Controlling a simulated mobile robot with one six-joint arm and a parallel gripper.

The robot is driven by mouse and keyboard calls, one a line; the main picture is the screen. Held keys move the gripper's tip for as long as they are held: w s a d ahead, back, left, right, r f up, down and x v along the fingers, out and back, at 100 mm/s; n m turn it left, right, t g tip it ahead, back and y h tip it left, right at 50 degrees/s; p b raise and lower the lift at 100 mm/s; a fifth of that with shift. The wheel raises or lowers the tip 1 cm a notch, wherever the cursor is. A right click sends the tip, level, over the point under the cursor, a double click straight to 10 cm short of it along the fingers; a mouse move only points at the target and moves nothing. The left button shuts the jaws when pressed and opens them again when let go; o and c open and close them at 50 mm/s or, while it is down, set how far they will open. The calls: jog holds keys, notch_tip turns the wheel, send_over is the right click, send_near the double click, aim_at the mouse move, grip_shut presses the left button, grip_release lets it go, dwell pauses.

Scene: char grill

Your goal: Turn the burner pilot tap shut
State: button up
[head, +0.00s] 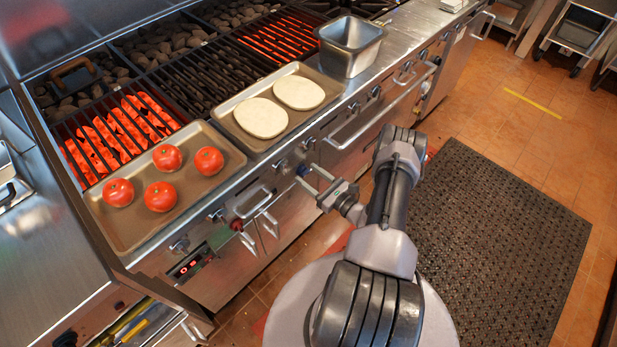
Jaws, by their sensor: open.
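The grill's front panel (330,128) carries a row of round knobs and taps. My gripper (306,174) reaches toward the panel from the right, with two pale fingers spread apart. My gripper holds nothing visible.
A tray (106,229) with several tomatoes and a tray (258,147) with two flat rounds lie along the grill's front edge, beside a steel pan (350,46). Glowing grates lie behind. Bar handles (375,120) jut from the front. A dark mat (500,240) covers open floor at right.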

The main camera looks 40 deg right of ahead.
jog(key=shift+w, duration=0.4)
jog(key=shift+r, duration=0.1)
grip_shut()
